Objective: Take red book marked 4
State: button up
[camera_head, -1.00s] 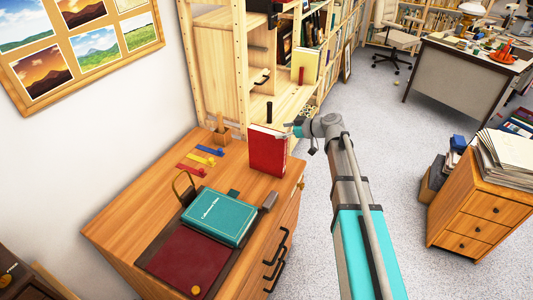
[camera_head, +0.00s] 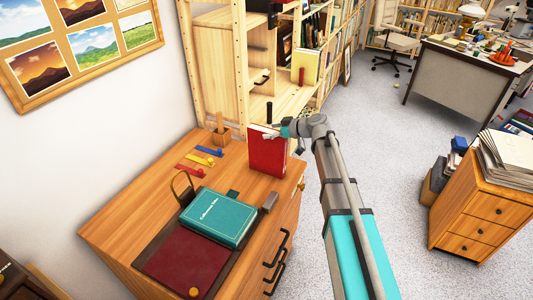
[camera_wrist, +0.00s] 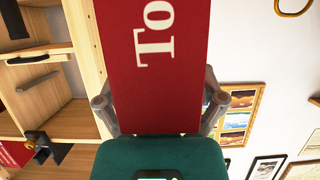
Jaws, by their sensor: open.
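A red book (camera_head: 266,152) stands upright on the back right of the wooden desk in the head view. In the wrist view a red book face or spine (camera_wrist: 150,55) with white letters "To" fills the middle. No number 4 is readable on it. My gripper (camera_head: 284,131) is at the book's upper right edge in the head view. In the wrist view the gripper (camera_wrist: 160,104) is open, one finger on each side of the red book. I cannot tell whether the fingers touch it.
The desk (camera_head: 125,215) also holds a teal book (camera_head: 215,217) on a dark red folder (camera_head: 185,262), coloured strips (camera_head: 200,160) and a wooden holder (camera_head: 221,137). A wooden shelf (camera_head: 222,75) stands behind. Grey floor (camera_head: 385,140) lies open to the right.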

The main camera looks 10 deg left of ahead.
dwell(0.3)
grip_shut()
dwell(0.3)
jog(key=shift+r, duration=0.15)
notch_tip(320, 180, up, 3)
jog(key=p, duration=0.3)
jog(key=shift+r+p, duration=0.15)
jog(key=shift+p, duration=0.15)
jog(key=s+d+r+p, duration=0.9)
jog(key=s+d, duration=0.1)
jog(key=shift+r, duration=0.25)
dwell(0.7)
